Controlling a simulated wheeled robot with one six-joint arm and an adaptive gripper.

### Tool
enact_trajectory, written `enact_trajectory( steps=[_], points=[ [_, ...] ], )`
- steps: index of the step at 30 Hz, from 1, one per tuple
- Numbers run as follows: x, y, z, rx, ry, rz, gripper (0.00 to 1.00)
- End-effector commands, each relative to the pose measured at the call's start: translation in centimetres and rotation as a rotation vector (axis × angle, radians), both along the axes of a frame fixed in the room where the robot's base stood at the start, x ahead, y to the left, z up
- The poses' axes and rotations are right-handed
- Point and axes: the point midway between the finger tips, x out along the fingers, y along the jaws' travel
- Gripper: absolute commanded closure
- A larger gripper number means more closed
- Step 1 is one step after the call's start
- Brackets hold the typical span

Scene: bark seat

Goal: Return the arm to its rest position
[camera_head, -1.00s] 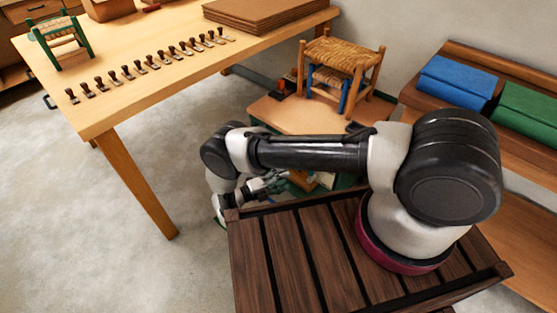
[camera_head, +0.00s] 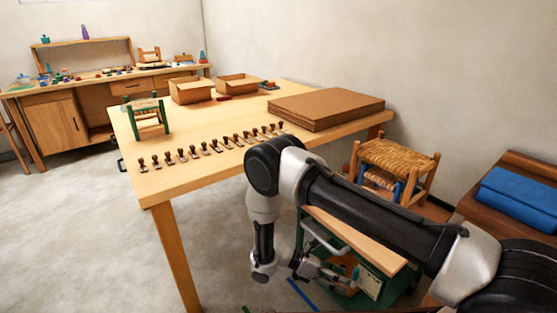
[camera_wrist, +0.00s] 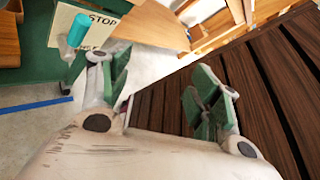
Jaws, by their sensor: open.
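My gripper (camera_head: 325,277) hangs low in the head view, below the edge of the light wooden table and beside the green cart. In the wrist view my gripper (camera_wrist: 160,95) is open, its two green-padded fingers apart with nothing between them. My arm is bent, with the forearm reaching left and the wrist hanging down in front of the table.
A wooden table (camera_head: 170,190) bears a small green-framed stool (camera_head: 150,118), a row of stamp-like tools and a brown stack of sheets (camera_head: 325,107). A green cart (camera_head: 380,285) and woven stool (camera_head: 400,157) stand right. Floor at left is clear.

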Motion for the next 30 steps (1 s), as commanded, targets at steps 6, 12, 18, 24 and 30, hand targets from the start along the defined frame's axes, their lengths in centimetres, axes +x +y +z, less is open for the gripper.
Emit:
enact_trajectory(
  steps=[6,12,18,24,30],
  points=[
    [0.9,-0.1,11.5,0.127,-0.329,-0.343,0.38],
    [0.2,-1.9,21.1,0.225,-0.585,-0.652,0.38],
    [-1.9,-4.8,29.5,0.323,-0.803,-0.942,0.38],
    [-5.2,-8.0,36.4,0.439,-0.99,-1.195,0.38],
    [-9.4,-11.3,41.6,0.581,-1.158,-1.382,0.38]
  ],
)
